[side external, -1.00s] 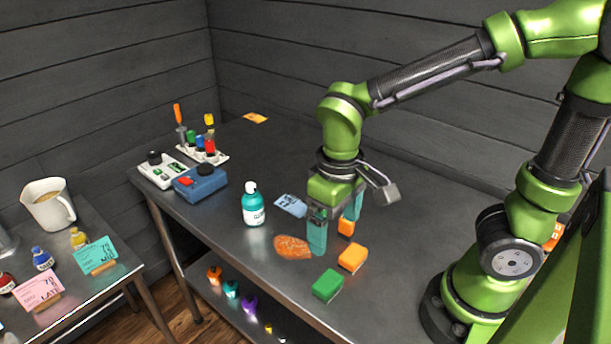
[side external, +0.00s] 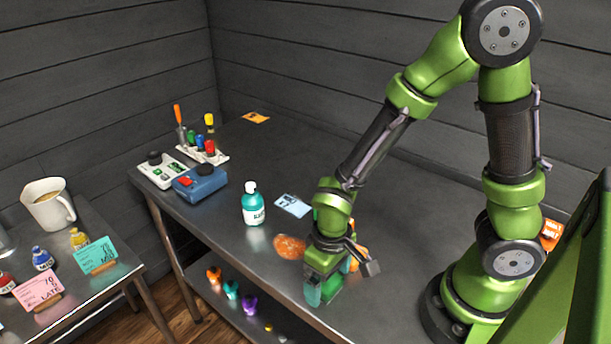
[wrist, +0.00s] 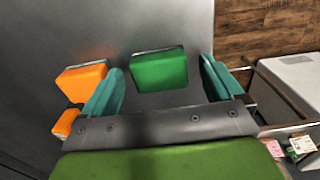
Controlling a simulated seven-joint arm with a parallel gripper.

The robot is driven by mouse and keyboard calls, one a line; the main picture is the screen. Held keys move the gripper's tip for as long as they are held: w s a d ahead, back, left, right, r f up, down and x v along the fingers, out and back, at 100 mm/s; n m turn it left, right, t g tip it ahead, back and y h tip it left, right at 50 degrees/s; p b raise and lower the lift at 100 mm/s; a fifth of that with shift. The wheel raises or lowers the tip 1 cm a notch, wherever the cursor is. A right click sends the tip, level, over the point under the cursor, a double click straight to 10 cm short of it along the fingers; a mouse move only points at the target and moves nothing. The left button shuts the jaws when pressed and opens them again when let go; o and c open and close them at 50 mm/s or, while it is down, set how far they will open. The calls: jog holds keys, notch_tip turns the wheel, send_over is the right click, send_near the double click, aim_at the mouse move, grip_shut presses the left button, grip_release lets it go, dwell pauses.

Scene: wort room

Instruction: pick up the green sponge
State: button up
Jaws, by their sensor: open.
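The green sponge (wrist: 160,71) lies on the steel table, between the two teal fingers of my gripper (wrist: 161,88) in the wrist view, with a gap on either side. My gripper is open and empty. In the side view my gripper (side external: 330,288) is low over the front edge of the table, and the green sponge (side external: 333,288) is partly hidden behind it. An orange sponge (wrist: 82,80) lies just left of the left finger in the wrist view. A second orange block (wrist: 65,123) shows at the lower left, partly cut off by my gripper.
An orange-brown patty-like item (side external: 289,246) lies left of my gripper. A teal bottle (side external: 253,206), a blue-white card (side external: 292,206) and a blue device (side external: 200,183) stand or lie farther left. The table's back middle is clear.

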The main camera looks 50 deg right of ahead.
jog(key=shift+f, duration=0.35)
jog(key=shift+c, duration=0.4)
jog(key=c, duration=1)
jog(key=shift+o, duration=0.2)
jog(key=shift+r, duration=0.15)
notch_tip(320, 180, up, 10)
